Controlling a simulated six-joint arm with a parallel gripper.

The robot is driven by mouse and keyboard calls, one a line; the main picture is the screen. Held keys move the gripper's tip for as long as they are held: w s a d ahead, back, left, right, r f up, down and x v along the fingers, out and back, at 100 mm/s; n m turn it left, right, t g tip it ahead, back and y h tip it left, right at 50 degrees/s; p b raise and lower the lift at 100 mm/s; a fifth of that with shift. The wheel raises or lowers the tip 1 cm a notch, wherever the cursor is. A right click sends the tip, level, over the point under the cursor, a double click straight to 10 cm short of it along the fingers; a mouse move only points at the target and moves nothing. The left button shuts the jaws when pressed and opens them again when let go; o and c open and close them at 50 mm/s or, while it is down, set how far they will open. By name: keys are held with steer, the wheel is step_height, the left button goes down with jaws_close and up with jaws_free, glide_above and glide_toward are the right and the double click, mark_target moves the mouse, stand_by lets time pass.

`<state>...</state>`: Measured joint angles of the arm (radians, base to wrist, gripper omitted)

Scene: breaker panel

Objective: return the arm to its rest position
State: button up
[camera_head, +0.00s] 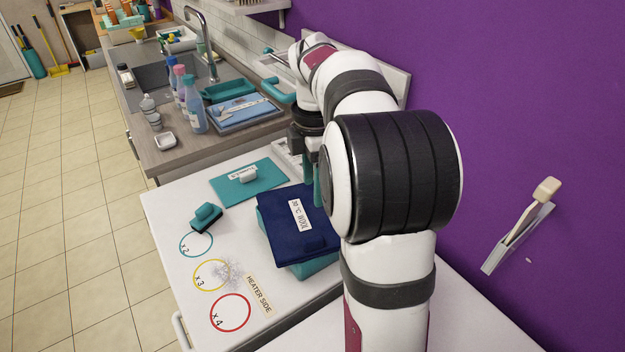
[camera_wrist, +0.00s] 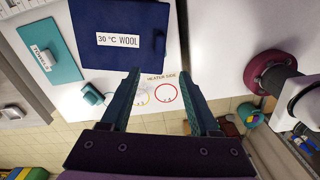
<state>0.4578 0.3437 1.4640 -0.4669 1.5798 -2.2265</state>
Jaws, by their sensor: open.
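My arm bends over the white worktop (camera_head: 160,212) in the head view. My gripper (camera_head: 316,178) points down near the back edge of a navy lid labelled "30 °C WOOL" (camera_head: 285,240); my own arm partly hides it. In the wrist view my gripper (camera_wrist: 158,75) has its two teal fingers spread apart, with nothing between them. The navy lid (camera_wrist: 118,55) lies beyond the fingertips there. Whether the fingers touch anything is hidden in the head view, but none shows between them.
A teal box stands under the navy lid. A teal board (camera_head: 240,188) and small teal-handled block (camera_head: 206,216) lie left of it. Coloured rings (camera_head: 232,313) mark the front. Bottles (camera_head: 193,110) and a folded blue stack (camera_head: 240,116) stand beyond. A purple wall (camera_head: 530,100) bounds the right.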

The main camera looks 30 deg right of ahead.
steer(key=s+a+m, duration=0.8)
steer(key=a, duration=0.3)
steer(key=s+a+f+m+y, duration=0.1)
steer(key=s+a+f+m, duration=0.1)
steer(key=s+a+m, duration=0.3)
steer(key=s+a+f+m, duration=0.3)
steer(key=s+a+m, duration=0.2)
steer(key=s, duration=0.6)
steer(key=m, duration=0.2)
steer(key=shift+a+f+m+y, duration=0.15)
steer(key=shift+a+m+y, duration=0.15)
steer(key=shift+y, duration=0.1)
